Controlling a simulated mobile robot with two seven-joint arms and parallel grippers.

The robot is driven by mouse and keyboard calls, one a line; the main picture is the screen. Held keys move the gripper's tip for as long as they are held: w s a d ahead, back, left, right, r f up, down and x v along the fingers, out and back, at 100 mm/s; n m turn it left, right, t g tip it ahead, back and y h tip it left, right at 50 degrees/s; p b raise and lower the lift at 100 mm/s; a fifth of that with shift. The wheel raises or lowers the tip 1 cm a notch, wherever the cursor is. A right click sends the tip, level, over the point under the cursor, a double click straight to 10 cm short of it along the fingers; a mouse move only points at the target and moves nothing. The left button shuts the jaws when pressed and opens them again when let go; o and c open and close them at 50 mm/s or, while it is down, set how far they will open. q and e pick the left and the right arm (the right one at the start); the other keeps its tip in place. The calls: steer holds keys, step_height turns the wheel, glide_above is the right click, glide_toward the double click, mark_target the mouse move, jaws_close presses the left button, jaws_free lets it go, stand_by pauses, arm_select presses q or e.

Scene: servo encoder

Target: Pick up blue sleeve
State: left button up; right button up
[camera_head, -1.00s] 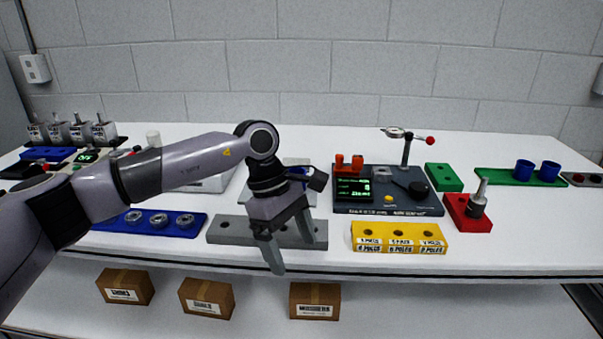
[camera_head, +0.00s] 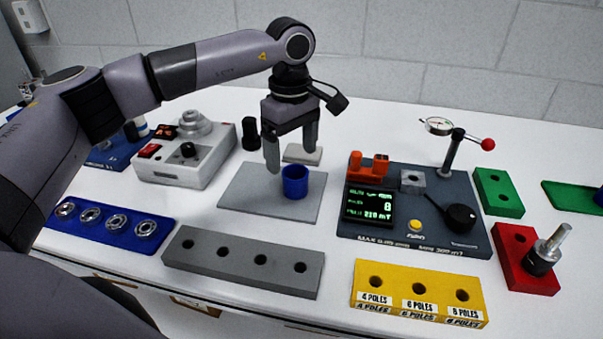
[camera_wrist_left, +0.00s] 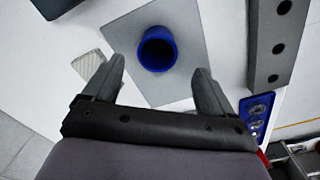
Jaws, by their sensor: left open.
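A blue sleeve (camera_head: 295,181), a short hollow cylinder, stands upright on a flat grey mat (camera_head: 240,192) in the middle of the bench. My left gripper (camera_head: 291,160) is open and empty, its fingers pointing down just above and behind the sleeve. In the left wrist view the sleeve (camera_wrist_left: 157,48) shows its open top, ahead of the two spread fingertips (camera_wrist_left: 158,72) and between their lines. No finger clearly touches it. My right gripper is not in view.
A grey block with holes (camera_head: 243,262) lies in front of the mat, a blue bearing tray (camera_head: 104,226) to its left. A dark test station (camera_head: 415,212) stands right, with a yellow block (camera_head: 418,292) before it. A grey device (camera_head: 186,150) and black cylinder (camera_head: 249,133) stand left.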

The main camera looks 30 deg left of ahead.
mark_target(295, 175)
arm_select(q)
steer(key=f, duration=0.3)
steer(key=f+p, duration=0.1)
steer(key=f, duration=0.2)
steer(key=shift+w+d+f, duration=0.1)
steer(key=shift+w+d, duration=0.05)
steer(key=shift+d, duration=0.05)
steer(key=c, duration=1.1)
